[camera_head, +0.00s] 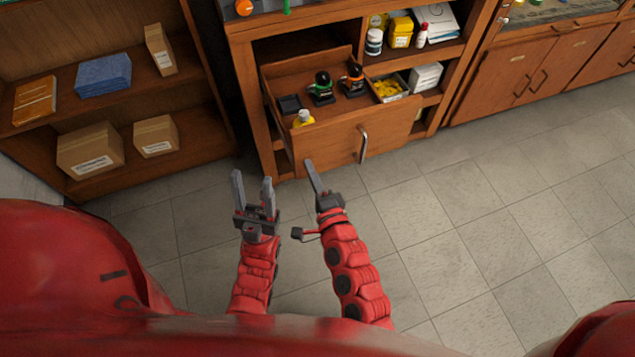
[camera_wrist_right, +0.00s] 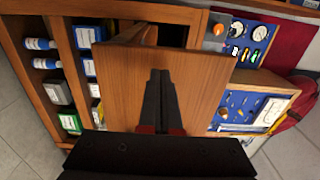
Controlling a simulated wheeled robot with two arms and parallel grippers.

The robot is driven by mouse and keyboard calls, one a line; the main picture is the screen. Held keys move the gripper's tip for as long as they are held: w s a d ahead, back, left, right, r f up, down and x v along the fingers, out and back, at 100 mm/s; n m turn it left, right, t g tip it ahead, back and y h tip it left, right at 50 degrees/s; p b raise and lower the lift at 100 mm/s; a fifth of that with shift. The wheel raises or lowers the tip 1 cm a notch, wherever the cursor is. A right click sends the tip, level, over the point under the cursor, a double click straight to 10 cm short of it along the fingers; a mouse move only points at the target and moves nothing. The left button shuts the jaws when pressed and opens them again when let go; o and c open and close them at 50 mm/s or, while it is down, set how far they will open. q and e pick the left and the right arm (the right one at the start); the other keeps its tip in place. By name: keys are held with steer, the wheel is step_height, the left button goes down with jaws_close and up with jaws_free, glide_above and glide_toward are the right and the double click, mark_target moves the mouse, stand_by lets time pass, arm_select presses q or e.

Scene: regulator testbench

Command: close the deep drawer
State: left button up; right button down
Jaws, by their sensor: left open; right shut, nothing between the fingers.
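The deep drawer (camera_head: 336,148) is a wooden drawer pulled out of the bench cabinet, with a vertical metal handle (camera_head: 362,143) on its front. It holds a green-and-black item (camera_head: 321,88), an orange-and-black item (camera_head: 354,80), a yellow bottle (camera_head: 304,118) and a dark box (camera_head: 290,104). My right gripper (camera_head: 311,164) is shut and empty at the left part of the drawer front. In the right wrist view its fingertips (camera_wrist_right: 160,74) overlap the wooden front (camera_wrist_right: 195,85); I cannot tell if they touch. My left gripper (camera_head: 252,181) is open and empty, in front and left of the drawer.
A shelf unit with cardboard boxes (camera_head: 90,148) stands at the left. Cabinet shelves beside the drawer hold bottles (camera_head: 374,41), a yellow container (camera_head: 400,32) and a bin of yellow items (camera_head: 391,87). Closed cabinets (camera_head: 515,75) stand at the right. The tiled floor (camera_head: 470,200) is clear.

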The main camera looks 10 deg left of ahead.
steer(key=shift+w+a, duration=0.2)
steer(key=shift+w, duration=0.15)
steer(key=shift+w, duration=0.1)
